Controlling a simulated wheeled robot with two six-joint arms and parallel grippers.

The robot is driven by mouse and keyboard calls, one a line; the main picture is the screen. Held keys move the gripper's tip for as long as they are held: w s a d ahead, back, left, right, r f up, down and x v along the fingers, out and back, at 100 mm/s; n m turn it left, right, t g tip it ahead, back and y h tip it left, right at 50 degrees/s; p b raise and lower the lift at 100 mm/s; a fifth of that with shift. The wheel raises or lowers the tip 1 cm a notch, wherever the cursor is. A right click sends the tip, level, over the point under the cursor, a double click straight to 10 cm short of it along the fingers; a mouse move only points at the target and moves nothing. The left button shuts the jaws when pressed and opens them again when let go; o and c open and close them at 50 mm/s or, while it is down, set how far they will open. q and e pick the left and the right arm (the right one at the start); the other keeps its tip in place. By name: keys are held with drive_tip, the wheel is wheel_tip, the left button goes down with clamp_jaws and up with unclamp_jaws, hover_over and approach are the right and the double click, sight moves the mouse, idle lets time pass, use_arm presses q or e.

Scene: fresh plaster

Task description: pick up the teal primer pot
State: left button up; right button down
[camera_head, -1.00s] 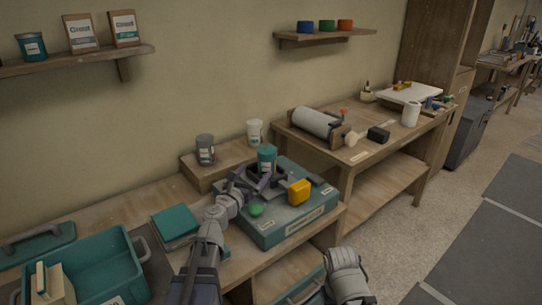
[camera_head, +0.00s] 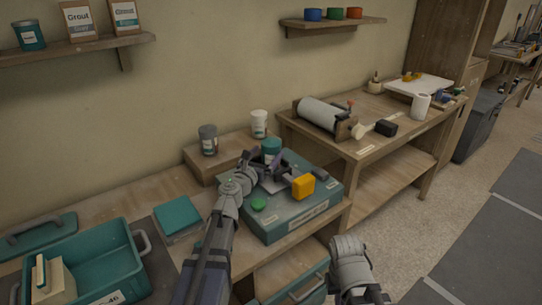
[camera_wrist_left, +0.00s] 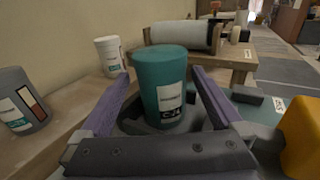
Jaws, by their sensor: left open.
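The teal primer pot (camera_head: 271,147) stands upright on a teal case on the workbench. In the left wrist view the pot (camera_wrist_left: 160,82) is close in front, with a white label facing me. My left gripper (camera_head: 266,166) is open, its purple fingers on both sides of the pot. In the left wrist view the gripper (camera_wrist_left: 162,98) has a finger left and right of the pot, with no clear grip on it; its lower part is partly hidden by the gripper body. My right gripper is out of view; only part of my right arm shows at the bottom.
A grey pot (camera_head: 208,140) and a white pot (camera_head: 259,124) stand on a wooden riser behind. A teal crate (camera_head: 118,262) is at lower left.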

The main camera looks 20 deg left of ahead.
use_arm(q)
drive_tip(key=w, duration=0.3)
drive_tip(key=shift+w+d+r, duration=0.1)
drive_tip(key=shift+w+d, duration=0.25)
drive_tip(key=shift+s, duration=0.1)
drive_tip(key=shift+c, duration=0.4)
clamp_jaws()
